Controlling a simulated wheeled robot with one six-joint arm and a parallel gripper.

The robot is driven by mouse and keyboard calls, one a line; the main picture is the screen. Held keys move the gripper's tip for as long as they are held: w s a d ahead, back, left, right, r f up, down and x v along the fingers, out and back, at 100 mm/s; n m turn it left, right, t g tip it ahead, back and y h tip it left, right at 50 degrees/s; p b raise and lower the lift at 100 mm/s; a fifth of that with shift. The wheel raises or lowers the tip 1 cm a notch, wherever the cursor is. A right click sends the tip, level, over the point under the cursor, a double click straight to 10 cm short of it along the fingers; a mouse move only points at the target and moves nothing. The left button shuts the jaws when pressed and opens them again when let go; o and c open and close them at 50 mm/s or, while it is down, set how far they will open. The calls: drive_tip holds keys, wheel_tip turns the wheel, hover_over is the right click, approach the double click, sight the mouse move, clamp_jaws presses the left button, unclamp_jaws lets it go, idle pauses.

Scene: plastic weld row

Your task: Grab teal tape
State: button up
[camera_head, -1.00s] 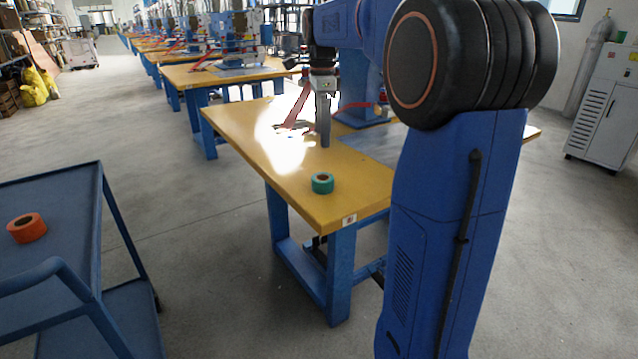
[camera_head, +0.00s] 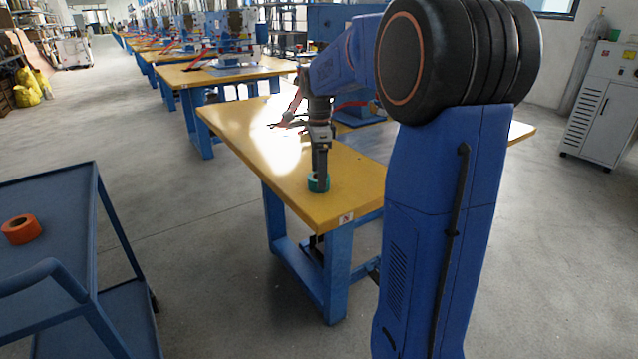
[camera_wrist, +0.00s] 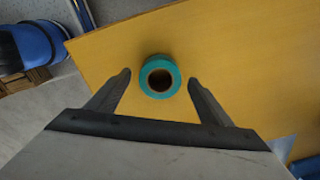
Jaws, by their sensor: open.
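The teal tape (camera_head: 312,184) is a small roll lying flat on the yellow table top (camera_head: 340,205), near its front corner. It also shows in the wrist view (camera_wrist: 147,84), with its dark centre hole facing up. My gripper (camera_head: 320,188) points down at the tape and partly hides it in the head view. In the wrist view my gripper (camera_wrist: 160,80) is open, with one finger to the left and one to the right of the roll. Both fingers look apart from the tape. How high the fingertips are above the table I cannot tell.
An orange tape roll (camera_head: 21,229) lies on the blue cart (camera_head: 60,205) at the left. A blue machine stands on the table behind my gripper. The table's edge is close to the teal tape. Open floor (camera_head: 190,230) lies between cart and table.

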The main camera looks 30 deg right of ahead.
drive_tip(key=shift+f, duration=1.1)
drive_tip(key=c, duration=1.2)
